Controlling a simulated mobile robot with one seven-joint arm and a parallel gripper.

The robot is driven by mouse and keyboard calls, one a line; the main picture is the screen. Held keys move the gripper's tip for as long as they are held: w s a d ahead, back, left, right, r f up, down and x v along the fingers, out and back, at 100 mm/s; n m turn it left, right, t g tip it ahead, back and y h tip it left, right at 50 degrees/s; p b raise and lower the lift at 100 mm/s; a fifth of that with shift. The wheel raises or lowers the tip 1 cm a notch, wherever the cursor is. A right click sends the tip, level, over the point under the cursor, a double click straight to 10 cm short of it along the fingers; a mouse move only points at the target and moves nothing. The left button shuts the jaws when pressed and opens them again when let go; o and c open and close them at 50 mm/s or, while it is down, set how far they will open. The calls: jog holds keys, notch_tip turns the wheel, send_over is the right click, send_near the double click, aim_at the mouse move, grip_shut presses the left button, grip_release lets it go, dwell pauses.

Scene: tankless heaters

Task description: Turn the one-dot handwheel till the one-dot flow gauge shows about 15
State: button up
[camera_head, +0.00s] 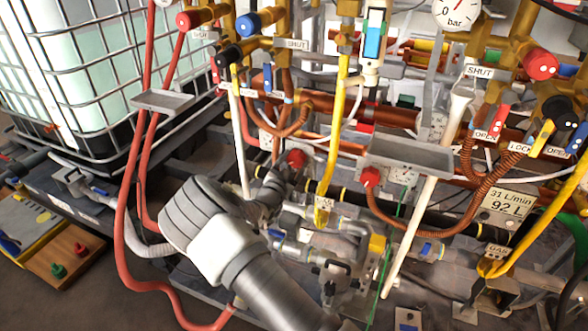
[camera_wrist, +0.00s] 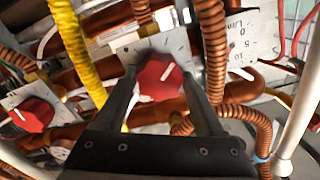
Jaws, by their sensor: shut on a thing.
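A red handwheel (camera_wrist: 160,80) with a white pointer line sits on a light scale plate (camera_wrist: 181,43) in the wrist view. My gripper (camera_wrist: 158,72) has its two dark fingers on either side of it, shut on it. In the head view my gripper (camera_head: 283,167) reaches a red handwheel (camera_head: 296,158) among the pipes; its fingertips are hard to make out. I cannot make out dot marks on the handwheel or gauge.
Another red handwheel (camera_wrist: 33,113) is at the left of the wrist view. Copper pipes, corrugated hoses and a yellow hose (camera_wrist: 75,50) crowd my gripper. In the head view a grey tray (camera_head: 400,155) is to the right, and a caged tank (camera_head: 75,70) stands at the left.

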jog(key=shift+m+b, duration=0.55)
jog(key=shift+m, duration=0.45)
jog(key=o, duration=1.1)
jog(key=p+v, duration=0.4)
jog(key=v, duration=1.3)
jog(key=shift+s+a, duration=0.1)
jog(key=shift+s, duration=0.15)
